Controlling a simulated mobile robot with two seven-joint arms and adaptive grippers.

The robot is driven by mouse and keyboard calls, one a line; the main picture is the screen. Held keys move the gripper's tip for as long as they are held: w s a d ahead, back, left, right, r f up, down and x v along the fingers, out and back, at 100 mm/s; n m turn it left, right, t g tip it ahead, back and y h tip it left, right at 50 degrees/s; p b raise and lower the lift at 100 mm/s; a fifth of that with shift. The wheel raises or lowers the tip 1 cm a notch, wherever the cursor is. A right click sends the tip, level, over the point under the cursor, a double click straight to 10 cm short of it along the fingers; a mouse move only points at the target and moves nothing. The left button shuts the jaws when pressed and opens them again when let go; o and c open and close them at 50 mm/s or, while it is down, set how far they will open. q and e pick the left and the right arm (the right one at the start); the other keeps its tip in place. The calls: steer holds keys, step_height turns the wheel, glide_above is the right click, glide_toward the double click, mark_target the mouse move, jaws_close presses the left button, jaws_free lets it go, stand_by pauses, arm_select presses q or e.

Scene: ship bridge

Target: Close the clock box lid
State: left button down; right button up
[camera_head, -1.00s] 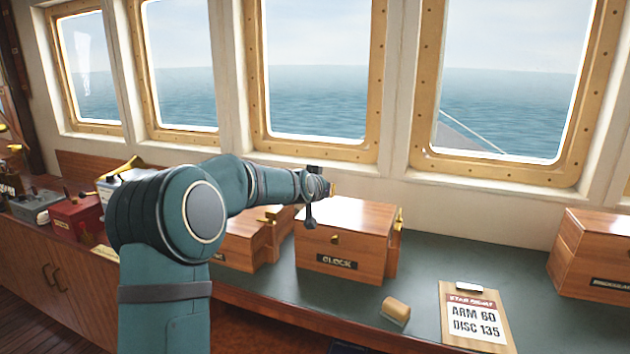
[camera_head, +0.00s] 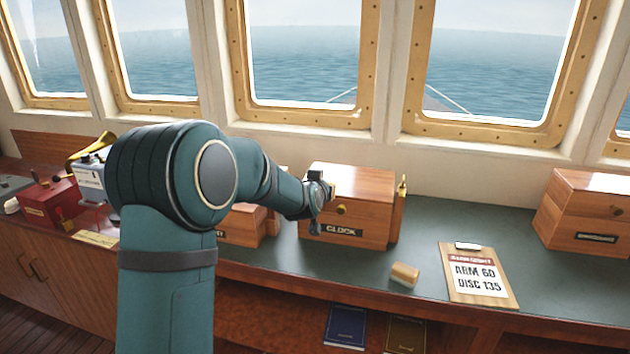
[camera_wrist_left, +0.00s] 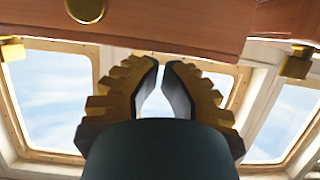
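The wooden clock box (camera_head: 345,227), labelled CLOCK, stands on the green counter. Its lid (camera_head: 352,180) looks down, with no clear gap visible. A round brass knob (camera_head: 341,210) is on its front. My left gripper (camera_head: 320,192) is at the box's front left upper corner; contact cannot be told. In the left wrist view, my left gripper's fingertips (camera_wrist_left: 165,64) nearly meet, with nothing between them. The box's wooden front (camera_wrist_left: 190,22) and brass knob (camera_wrist_left: 85,8) show above them. My right gripper is in no view.
A smaller wooden box (camera_head: 243,225) stands close left of the clock box. A wooden block (camera_head: 404,275) and clipboard (camera_head: 478,274) lie in front to the right. Another wooden box (camera_head: 585,215) stands far right. Counter (camera_head: 455,215) between them is clear.

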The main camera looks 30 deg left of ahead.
arm_select(q)
steer(key=shift+s+d+f, duration=0.1)
steer(key=shift+s+f, duration=0.15)
steer(key=shift+f, duration=0.5)
